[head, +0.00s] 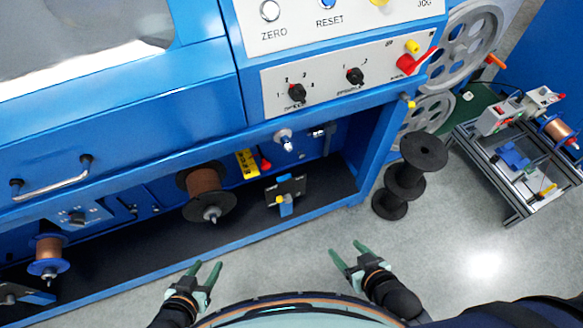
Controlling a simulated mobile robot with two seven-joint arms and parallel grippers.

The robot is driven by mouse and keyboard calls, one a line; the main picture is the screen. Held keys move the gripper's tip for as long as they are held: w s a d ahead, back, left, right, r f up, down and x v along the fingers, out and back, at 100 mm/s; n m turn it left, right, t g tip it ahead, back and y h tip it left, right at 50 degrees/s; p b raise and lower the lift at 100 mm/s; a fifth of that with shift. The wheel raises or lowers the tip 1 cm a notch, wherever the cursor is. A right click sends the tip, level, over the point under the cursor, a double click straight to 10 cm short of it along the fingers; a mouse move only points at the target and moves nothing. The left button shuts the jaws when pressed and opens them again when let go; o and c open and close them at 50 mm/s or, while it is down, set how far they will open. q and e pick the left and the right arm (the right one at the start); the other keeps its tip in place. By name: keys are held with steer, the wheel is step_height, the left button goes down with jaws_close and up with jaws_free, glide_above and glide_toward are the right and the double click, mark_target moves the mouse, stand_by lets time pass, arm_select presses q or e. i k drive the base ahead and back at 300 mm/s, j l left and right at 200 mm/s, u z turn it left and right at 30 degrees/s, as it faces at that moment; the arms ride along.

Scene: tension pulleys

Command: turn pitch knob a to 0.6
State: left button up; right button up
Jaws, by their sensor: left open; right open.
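Two black rotary knobs sit on the grey panel (322,88) of the blue machine. The left knob (297,92) has numbers around it; the right knob (354,76) is a little higher in the picture. The small labels under them are too blurred to read, so I cannot tell which is pitch knob a or its exact setting. My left gripper (206,266) is open and empty, low in the view, far below the panel. My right gripper (346,248) is open and empty, also well below the panel. Neither touches anything.
Above the knobs is a button panel with ZERO and RESET. A red switch (413,63) is at the panel's right end. Below, a copper spool (205,184) sits in the machine's open bay. Black stacked spools (405,182) stand on the floor at right, near a small bench.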

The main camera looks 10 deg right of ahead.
mark_target(78, 219)
steer(key=k+u, duration=0.2)
steer(key=u, duration=1.3)
steer(key=i+j+z, duration=0.1)
steer(key=j, duration=0.35)
steer(key=i+j+z, duration=0.1)
steer(key=i+j, duration=0.15)
steer(key=j, duration=0.2)
steer(key=i+j, duration=0.1)
steer(key=j, duration=0.35)
steer(key=i+j+z, duration=0.15)
steer(key=j, duration=0.35)
steer(key=i+j+z, duration=0.1)
steer(key=j, duration=0.35)
steer(key=i+j+z, duration=0.1)
steer(key=j, duration=0.4)
